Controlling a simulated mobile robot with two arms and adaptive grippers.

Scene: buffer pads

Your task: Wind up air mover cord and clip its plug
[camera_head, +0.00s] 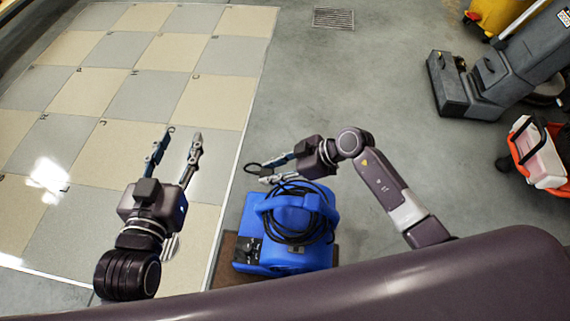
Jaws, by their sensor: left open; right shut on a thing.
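A blue air mover (265,222) stands on the floor in front of me, right of the tiled area. Its black cord (306,232) lies in loose loops over the handle and the top. My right gripper (265,174) is above the air mover's back left part, shut on part of the black cord; a small loop of it sticks out left of the fingertips. I cannot make out the plug or its clip. My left gripper (183,134) is open and empty above the tiles, left of the air mover and apart from it.
The air mover sits on a brown mat (223,262). A grey floor machine (478,90), a yellow bucket (497,14) and a red and white container (538,155) stand at the right. A floor drain (333,18) lies at the back. The grey floor between is clear.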

